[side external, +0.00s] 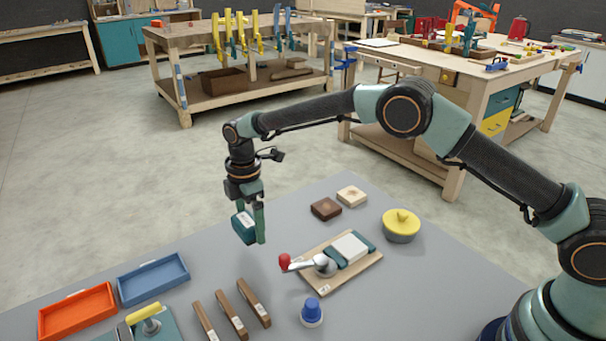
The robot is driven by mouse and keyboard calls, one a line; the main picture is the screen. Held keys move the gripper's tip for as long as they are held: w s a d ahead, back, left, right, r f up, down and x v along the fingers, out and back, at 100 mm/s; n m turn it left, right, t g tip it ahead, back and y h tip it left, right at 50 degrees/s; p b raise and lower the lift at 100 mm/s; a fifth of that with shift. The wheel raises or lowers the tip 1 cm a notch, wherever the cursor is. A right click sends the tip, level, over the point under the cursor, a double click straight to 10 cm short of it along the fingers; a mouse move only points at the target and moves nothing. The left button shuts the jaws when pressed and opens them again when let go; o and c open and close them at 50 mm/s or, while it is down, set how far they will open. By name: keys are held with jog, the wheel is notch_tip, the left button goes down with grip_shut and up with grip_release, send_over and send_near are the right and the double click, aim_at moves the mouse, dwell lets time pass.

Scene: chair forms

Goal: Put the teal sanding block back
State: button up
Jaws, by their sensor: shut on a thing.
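The teal sanding block (242,228) is a small dark teal block with a pale label on its upper face. My gripper (251,222) is shut on it and holds it in the air over the far left part of the grey table (180,248). The block is slightly tilted. Part of it is hidden behind a teal finger. Below and to the left are an empty orange tray (77,312) and an empty blue tray (153,279).
Several brown wooden strips (229,314) lie front centre. A wooden board (355,279) carries a red-knobbed lever clamp and a white-topped teal block. A blue-capped pot (312,313), yellow-lidded tin (401,225), dark brown block (325,209) and pale block (351,195) stand around it.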

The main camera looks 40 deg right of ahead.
aim_at(254, 247)
jog(key=shift+f, duration=2.3)
jog(key=o, duration=1.1)
jog(key=shift+f, duration=0.15)
